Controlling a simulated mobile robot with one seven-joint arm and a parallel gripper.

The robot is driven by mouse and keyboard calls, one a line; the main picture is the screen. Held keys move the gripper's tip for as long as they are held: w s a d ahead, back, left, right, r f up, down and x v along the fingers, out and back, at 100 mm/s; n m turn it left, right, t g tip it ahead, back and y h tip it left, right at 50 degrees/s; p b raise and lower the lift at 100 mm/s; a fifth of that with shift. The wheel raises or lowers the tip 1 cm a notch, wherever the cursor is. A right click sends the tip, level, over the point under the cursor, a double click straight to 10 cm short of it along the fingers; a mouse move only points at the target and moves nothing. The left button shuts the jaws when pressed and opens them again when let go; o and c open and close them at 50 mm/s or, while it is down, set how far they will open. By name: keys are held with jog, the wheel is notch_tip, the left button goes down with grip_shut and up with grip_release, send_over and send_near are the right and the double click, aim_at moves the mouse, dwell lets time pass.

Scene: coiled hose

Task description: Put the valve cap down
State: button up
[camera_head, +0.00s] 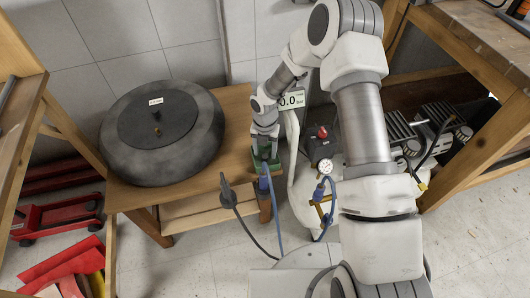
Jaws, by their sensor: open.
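I cannot make out the valve cap; it is too small or hidden by my gripper. My gripper (264,152) points down at the right end of the wooden bench, over a small green tray (272,166). Its jaws are open. The arm and gripper cover much of the tray, so I cannot tell what lies in it. A large dark tyre (190,157) lies flat on the bench to the left of my gripper, with a small brass-coloured valve part (157,115) near its middle.
A hose tool (228,192) and a blue hose (273,205) hang at the bench's front right corner, close to my gripper. A compressor with a gauge (324,169) stands to the right. A red jack (55,218) is at left. A pressure display (291,100) is behind my arm.

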aim_at(265, 156)
notch_tip(265, 156, up, 15)
jog(key=p, duration=0.4)
jog(key=shift+r, duration=0.2)
